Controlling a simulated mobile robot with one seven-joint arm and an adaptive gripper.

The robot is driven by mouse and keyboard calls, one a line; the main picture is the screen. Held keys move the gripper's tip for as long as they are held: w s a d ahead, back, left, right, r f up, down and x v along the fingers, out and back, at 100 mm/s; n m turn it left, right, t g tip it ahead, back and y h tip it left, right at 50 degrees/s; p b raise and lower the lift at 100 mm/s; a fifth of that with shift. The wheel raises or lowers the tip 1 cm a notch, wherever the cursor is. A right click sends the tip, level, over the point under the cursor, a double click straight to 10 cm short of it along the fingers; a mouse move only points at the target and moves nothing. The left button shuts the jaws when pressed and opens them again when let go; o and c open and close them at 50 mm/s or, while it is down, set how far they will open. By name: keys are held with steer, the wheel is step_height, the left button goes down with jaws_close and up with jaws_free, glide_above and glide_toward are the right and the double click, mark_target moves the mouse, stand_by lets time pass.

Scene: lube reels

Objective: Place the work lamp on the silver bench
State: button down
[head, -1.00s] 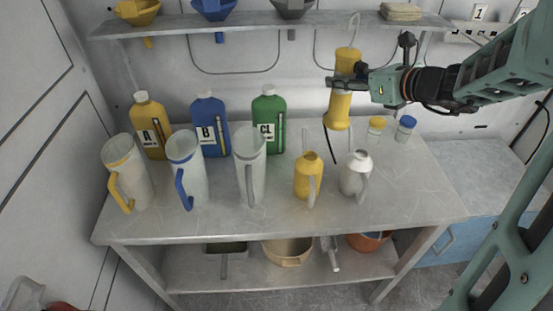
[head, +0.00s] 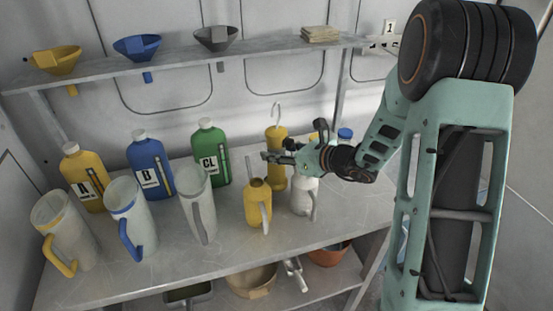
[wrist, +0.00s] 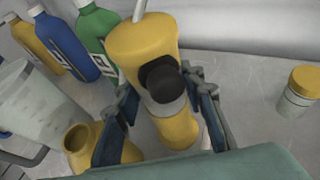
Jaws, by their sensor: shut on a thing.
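The yellow work lamp (head: 277,136) stands upright with its hook on top, at the back right of the silver bench (head: 215,252). My gripper (head: 275,157) is shut on the lamp's body from the right. In the wrist view the lamp (wrist: 145,40) sits between the two fingers of my gripper (wrist: 163,112), with its dark knob facing the camera.
The yellow spouted can (head: 258,207) and the white can (head: 303,197) stand close in front of the lamp. Jugs and coloured bottles fill the bench's left side. A yellow-lidded jar (wrist: 300,90) is to the right. A shelf (head: 190,68) with funnels runs above the back.

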steer(key=shift+f, duration=1.45)
steer(key=c, duration=1.5)
jaws_free()
steer(key=shift+f, duration=0.1)
steer(key=shift+c, duration=0.2)
steer(key=shift+r, duration=0.2)
steer(key=shift+s+d+r, duration=0.1)
steer(key=shift+s+d, duration=0.1)
steer(key=shift+d, duration=0.1)
steer(key=b+v, duration=0.1)
steer(key=v, duration=1)
steer(key=shift+s+d, duration=0.1)
steer(key=shift+s, duration=0.05)
